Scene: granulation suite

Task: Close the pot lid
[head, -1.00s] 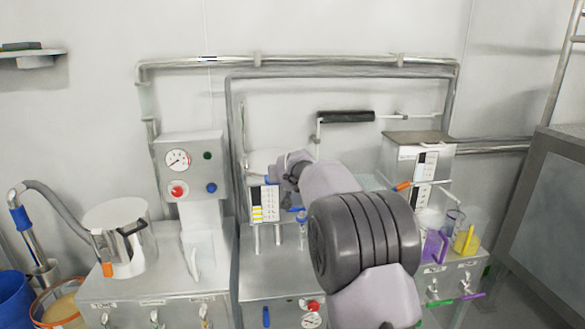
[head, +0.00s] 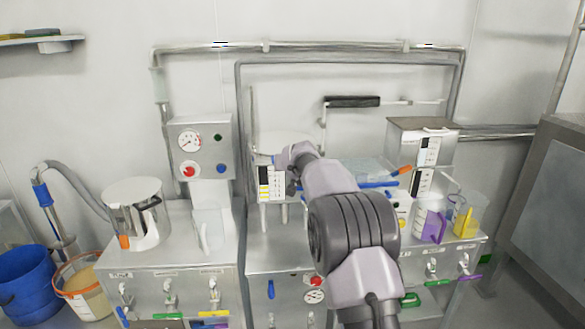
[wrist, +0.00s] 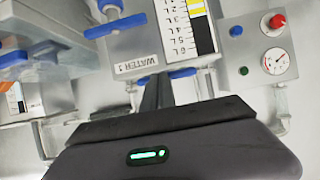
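A silver pot (head: 146,232) with a pale, round top and a dark handle at its rim stands on the left steel cabinet in the head view. I cannot tell from here whether the pale top is a seated lid or the pot's open inside. My gripper (head: 290,172) is well to the right of the pot, in front of the middle unit with the scale panel, apart from the pot. In the wrist view my gripper's dark fingers (wrist: 157,92) are close together with nothing visible between them. The pot is not visible in the wrist view.
A control box (head: 200,150) with a gauge and knobs stands right of the pot. A grey hose (head: 75,178) arches at its left. A blue bucket (head: 25,280) and an orange-rimmed tub (head: 92,300) sit lower left. Purple and yellow jugs stand far right.

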